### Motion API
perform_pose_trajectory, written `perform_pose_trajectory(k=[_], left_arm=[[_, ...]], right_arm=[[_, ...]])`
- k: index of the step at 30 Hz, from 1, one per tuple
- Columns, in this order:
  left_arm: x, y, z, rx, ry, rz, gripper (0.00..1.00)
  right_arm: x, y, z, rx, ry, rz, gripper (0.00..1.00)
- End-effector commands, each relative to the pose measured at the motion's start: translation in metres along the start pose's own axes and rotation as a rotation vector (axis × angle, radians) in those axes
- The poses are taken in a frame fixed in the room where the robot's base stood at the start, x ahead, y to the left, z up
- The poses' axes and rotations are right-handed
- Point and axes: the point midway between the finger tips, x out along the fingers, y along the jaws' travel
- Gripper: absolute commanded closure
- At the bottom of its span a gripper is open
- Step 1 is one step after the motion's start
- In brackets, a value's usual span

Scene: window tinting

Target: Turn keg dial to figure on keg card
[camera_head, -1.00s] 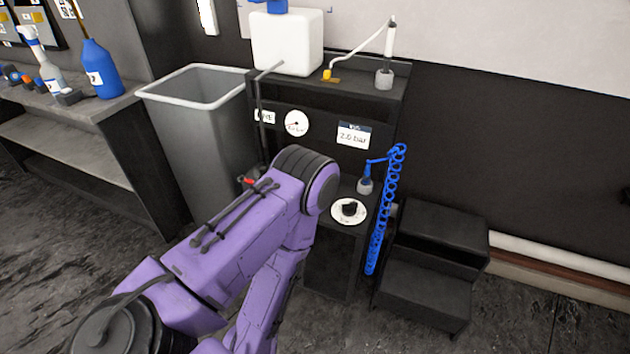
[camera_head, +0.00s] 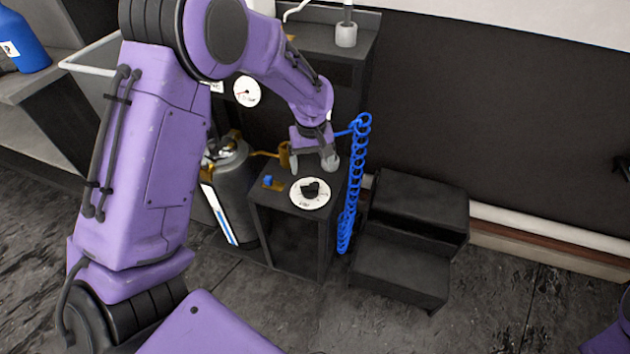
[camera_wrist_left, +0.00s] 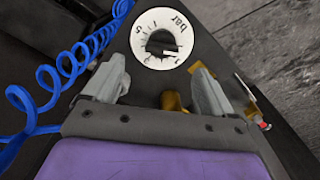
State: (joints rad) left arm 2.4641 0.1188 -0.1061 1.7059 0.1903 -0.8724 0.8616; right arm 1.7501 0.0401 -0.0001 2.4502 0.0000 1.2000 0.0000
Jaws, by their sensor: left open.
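The keg dial is a black knob (camera_head: 311,190) on a round white scale plate (camera_head: 299,200), set on top of a low black cabinet. In the left wrist view the knob (camera_wrist_left: 160,43) shows on its plate, marked "bar" with figures around the rim. My left gripper (camera_head: 313,164) is open and empty, fingers pointing down just behind the dial and apart from it. The keg card is hidden behind my left arm now. A purple part of my body shows at the lower right; my right gripper is not seen.
A coiled blue hose (camera_head: 352,190) hangs right of the cabinet (camera_head: 285,240), close to my left gripper. A black step (camera_head: 410,230) stands further right. A grey keg (camera_head: 234,195) stands left of the cabinet. A round gauge (camera_head: 247,91) sits on the stand behind.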

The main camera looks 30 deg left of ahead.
Motion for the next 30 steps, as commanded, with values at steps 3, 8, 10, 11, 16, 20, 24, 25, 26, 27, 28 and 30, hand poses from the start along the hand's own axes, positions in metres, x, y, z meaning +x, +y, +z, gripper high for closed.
perform_pose_trajectory(k=[3, 8, 10, 11, 16, 20, 24, 25, 26, 27, 28, 30], left_arm=[[0.032, -0.004, 0.001, -0.004, -0.005, -0.002, 0.15], [0.065, -0.004, 0.001, -0.003, -0.004, -0.002, 0.15], [0.074, -0.003, 0.001, -0.002, -0.003, -0.002, 0.15], [0.077, -0.003, 0.001, -0.001, -0.002, -0.001, 0.15], [0.085, -0.002, 0.001, 0.0, -0.001, 0.0, 0.15], [0.084, 0.0, 0.001, 0.002, -0.001, 0.0, 0.15], [0.084, 0.0, 0.001, 0.002, -0.001, 0.0, 0.44], [0.084, 0.0, 0.001, 0.002, -0.001, 0.0, 0.54], [0.084, 0.0, 0.001, 0.002, -0.001, 0.0, 0.64], [0.084, 0.0, 0.001, 0.002, -0.001, 0.0, 0.71], [0.084, 0.0, 0.001, 0.002, -0.001, 0.0, 0.71], [0.084, 0.0, 0.001, 0.002, -0.001, 0.0, 0.71]], right_arm=[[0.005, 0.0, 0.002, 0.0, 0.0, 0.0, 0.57], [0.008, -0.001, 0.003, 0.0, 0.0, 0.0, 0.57], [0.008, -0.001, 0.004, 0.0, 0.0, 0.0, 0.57], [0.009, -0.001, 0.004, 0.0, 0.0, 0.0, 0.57], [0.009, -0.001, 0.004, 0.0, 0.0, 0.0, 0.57], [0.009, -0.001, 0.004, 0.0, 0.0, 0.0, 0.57], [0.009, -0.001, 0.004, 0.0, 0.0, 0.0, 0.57], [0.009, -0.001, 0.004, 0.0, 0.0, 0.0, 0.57], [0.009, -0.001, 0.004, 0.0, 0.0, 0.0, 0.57], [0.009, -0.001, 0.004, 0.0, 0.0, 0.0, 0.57], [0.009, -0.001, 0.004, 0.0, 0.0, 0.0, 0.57], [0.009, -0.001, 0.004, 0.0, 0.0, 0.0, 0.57]])
